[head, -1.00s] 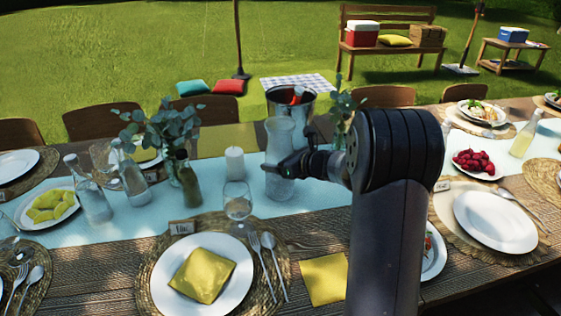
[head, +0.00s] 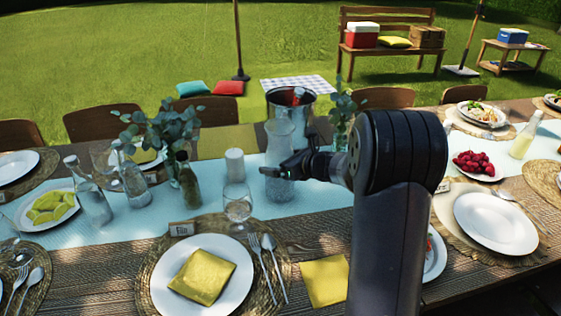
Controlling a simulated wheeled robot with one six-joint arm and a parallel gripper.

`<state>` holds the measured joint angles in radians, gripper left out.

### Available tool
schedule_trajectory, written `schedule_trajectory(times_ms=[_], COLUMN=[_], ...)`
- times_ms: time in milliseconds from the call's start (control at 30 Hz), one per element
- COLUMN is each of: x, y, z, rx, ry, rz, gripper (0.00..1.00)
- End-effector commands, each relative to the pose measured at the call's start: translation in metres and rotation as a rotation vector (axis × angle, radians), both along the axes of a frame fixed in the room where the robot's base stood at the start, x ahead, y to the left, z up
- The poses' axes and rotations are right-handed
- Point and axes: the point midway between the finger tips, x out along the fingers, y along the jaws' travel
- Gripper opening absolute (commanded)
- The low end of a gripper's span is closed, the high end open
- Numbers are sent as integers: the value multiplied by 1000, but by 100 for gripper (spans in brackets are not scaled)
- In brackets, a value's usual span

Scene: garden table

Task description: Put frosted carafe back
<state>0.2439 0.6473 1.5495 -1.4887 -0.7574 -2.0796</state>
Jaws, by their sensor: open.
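The frosted carafe (head: 279,143) stands upright on the pale blue runner (head: 80,225) near the middle of the table, in front of a metal ice bucket (head: 304,105). It is tall and whitish with a flared mouth. My gripper (head: 277,171) is at the carafe's lower body, reaching in from the right. Its jaws are open, and a finger crosses in front of the glass. Whether the fingers touch the glass cannot be told.
A white candle (head: 235,165) and a wine glass (head: 238,204) stand close on the left. A dark bottle (head: 187,181) and a eucalyptus vase are farther left. A plate with a yellow napkin (head: 203,275) lies in front.

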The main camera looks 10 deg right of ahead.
Motion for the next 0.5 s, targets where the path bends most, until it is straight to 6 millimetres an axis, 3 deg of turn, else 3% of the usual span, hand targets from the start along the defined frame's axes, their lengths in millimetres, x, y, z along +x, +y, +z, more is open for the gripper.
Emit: schedule_trajectory(times_ms=[300, 500], x=[-53, -78], y=[-38, -54], z=[27, 39], rx=[-2, 0], ry=[-2, -1], rz=[-6, -5], gripper=[100, 100])
